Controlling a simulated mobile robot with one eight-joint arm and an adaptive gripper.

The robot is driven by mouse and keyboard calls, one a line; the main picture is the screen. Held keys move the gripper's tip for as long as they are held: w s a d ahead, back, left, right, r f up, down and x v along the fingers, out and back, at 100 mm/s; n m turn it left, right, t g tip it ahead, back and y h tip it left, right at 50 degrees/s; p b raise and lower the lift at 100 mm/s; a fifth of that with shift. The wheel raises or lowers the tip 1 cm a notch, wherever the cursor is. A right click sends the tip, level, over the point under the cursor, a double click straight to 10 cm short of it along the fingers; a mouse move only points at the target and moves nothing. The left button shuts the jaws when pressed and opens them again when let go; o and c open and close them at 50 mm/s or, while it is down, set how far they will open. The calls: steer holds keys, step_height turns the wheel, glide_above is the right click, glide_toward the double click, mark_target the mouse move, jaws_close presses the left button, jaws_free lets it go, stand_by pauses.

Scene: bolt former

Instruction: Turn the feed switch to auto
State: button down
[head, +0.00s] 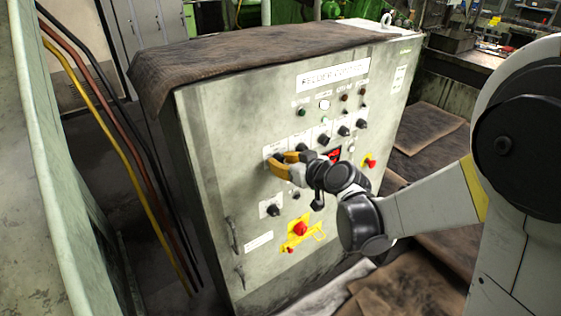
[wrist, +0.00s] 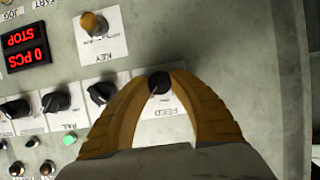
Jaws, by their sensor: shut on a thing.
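The feed switch (wrist: 159,83) is a small black knob on a white plate marked FEED, in the middle of the wrist view. My gripper (wrist: 163,78) has its yellow fingers closed around this knob, one on each side. In the head view my gripper (head: 270,161) is at the left end of the row of knobs on the grey control cabinet (head: 213,150), and it hides the feed switch there. The knob's pointer direction cannot be made out between the fingers.
Several black knobs (wrist: 102,92) sit beside the feed switch. A key switch (wrist: 95,23) and a red display (wrist: 27,45) are close by. A red emergency button (head: 300,229) on yellow is lower on the panel. Cables (head: 120,130) run left of the cabinet.

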stand_by(0.4)
steer(key=c, duration=1.1)
jaws_free()
steer(key=v, duration=1.2)
steer(key=s+d+f+m+g+h, duration=0.1)
steer(key=s+d+m+h, duration=0.1)
steer(key=s+d, duration=0.2)
steer(key=s+d+f+m+g+h+b, duration=0.1)
steer(key=s+d+m+h, duration=0.1)
steer(key=s, duration=0.6)
steer(key=s+d+f+m+g+h, duration=0.1)
steer(key=s+d+m+g+h, duration=0.1)
steer(key=s+d, duration=0.4)
steer(key=shift+f+m+h, duration=0.2)
steer(key=shift+m+h, duration=0.2)
steer(key=shift+h, duration=0.4)
